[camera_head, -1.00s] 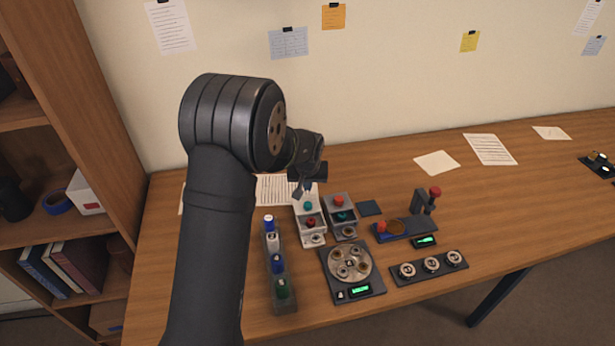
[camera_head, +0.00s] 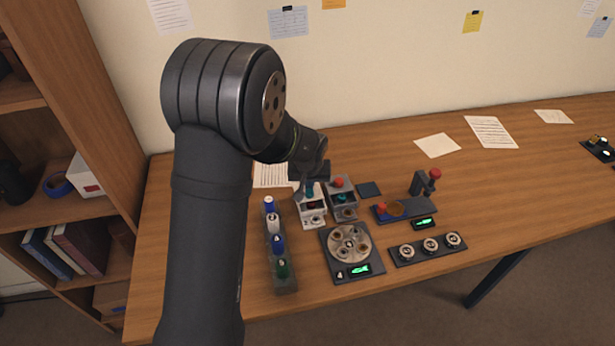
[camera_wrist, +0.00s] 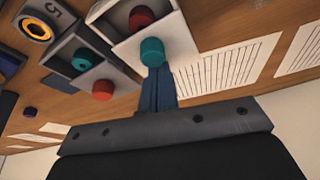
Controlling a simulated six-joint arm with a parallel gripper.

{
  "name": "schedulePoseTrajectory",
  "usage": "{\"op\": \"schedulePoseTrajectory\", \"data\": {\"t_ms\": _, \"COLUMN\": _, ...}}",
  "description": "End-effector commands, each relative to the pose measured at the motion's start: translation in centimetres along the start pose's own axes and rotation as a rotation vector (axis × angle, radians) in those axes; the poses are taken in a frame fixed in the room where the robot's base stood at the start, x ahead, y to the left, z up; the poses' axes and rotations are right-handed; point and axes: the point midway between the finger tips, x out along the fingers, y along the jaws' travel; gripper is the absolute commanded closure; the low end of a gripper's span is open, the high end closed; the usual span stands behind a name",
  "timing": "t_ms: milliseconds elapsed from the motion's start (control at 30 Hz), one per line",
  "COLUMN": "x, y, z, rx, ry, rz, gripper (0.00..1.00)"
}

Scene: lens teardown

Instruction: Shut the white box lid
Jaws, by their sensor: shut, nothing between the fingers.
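The white box (camera_head: 319,212) stands at the back middle of the group of devices, with a red piece (camera_head: 311,204) in its open interior. Its white lid is open behind that piece and carries a teal knob (camera_head: 309,191). The lid (camera_wrist: 180,44) and knob (camera_wrist: 152,52) also show in the wrist view. My gripper (camera_wrist: 155,72) is shut and empty. Its fingertips are right at the teal knob; I cannot tell whether they touch it. In the head view my gripper (camera_head: 309,181) hides part of the lid.
A grey box (camera_head: 343,200) with a red knob stands close on the right. A rack of bottles (camera_head: 278,245) is at left front, and a round dial device (camera_head: 350,245) is in front. Papers (camera_head: 271,176) lie behind.

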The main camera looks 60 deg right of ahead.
Motion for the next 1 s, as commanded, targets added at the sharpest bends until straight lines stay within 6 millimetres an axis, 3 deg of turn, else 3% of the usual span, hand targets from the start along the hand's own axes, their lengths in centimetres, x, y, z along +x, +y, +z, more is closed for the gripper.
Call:
{"op": "schedulePoseTrajectory", "data": {"t_ms": 100, "x": -0.8, "y": 0.7, "z": 2.1, "rx": 0.002, "ry": -0.001, "rz": 0.001, "gripper": 1.0}}
{"op": "schedulePoseTrajectory", "data": {"t_ms": 233, "x": -1.2, "y": 1.0, "z": 3.5, "rx": 0.001, "ry": -0.001, "rz": 0.001, "gripper": 1.0}}
{"op": "schedulePoseTrajectory", "data": {"t_ms": 633, "x": -1.2, "y": 1.1, "z": 4.1, "rx": 0.0, "ry": -0.01, "rz": -0.002, "gripper": 1.0}}
{"op": "schedulePoseTrajectory", "data": {"t_ms": 767, "x": -0.9, "y": 1.1, "z": 3.6, "rx": -0.001, "ry": -0.01, "rz": -0.002, "gripper": 1.0}}
{"op": "schedulePoseTrajectory", "data": {"t_ms": 1000, "x": 0.2, "y": 1.0, "z": -0.6, "rx": -0.003, "ry": 0.004, "rz": 0.002, "gripper": 1.0}}
